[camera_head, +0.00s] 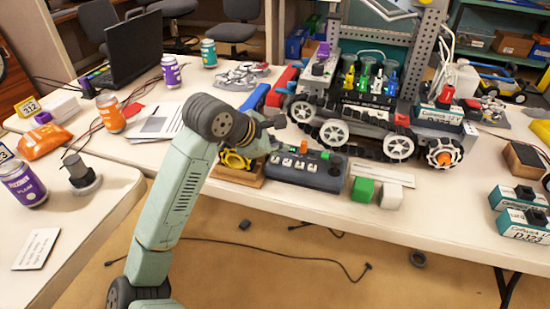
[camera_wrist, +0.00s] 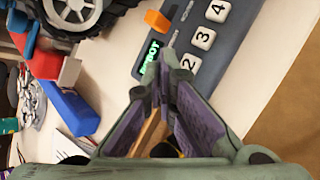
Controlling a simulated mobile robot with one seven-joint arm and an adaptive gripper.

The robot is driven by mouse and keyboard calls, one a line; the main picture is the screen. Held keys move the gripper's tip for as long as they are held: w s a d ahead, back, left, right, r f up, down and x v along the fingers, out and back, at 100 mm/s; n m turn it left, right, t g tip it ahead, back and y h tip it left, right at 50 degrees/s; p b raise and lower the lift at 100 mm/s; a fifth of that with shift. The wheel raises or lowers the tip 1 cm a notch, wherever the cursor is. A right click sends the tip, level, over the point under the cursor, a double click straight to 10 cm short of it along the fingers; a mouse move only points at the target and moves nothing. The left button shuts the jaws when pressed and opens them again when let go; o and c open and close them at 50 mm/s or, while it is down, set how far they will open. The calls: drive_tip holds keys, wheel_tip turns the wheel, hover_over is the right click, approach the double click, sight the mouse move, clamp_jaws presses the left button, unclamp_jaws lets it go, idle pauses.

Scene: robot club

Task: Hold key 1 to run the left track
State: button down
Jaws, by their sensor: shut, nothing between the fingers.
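The dark grey control box (camera_head: 305,178) lies on the table with a row of white number keys. In the wrist view it also shows (camera_wrist: 238,42), with a small lit green display (camera_wrist: 149,57) and an orange switch (camera_wrist: 158,20). Keys 4 (camera_wrist: 217,11), 3 (camera_wrist: 203,38) and 2 (camera_wrist: 189,66) are readable; key 1 is not visible there, where my fingers cover that end of the box. My gripper (camera_wrist: 163,84) is shut and empty, its tips over the key 1 end; I cannot tell whether they touch. The tracked robot (camera_head: 365,125) stands behind the box.
A wooden stand with a yellow ring (camera_head: 237,162) sits left of the box, close under my gripper. A green block (camera_head: 362,190) and a white block (camera_head: 391,196) lie to its right.

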sight(277, 161)
drive_tip(key=shift+r+p, duration=0.85)
drive_tip(key=shift+r, duration=1.65)
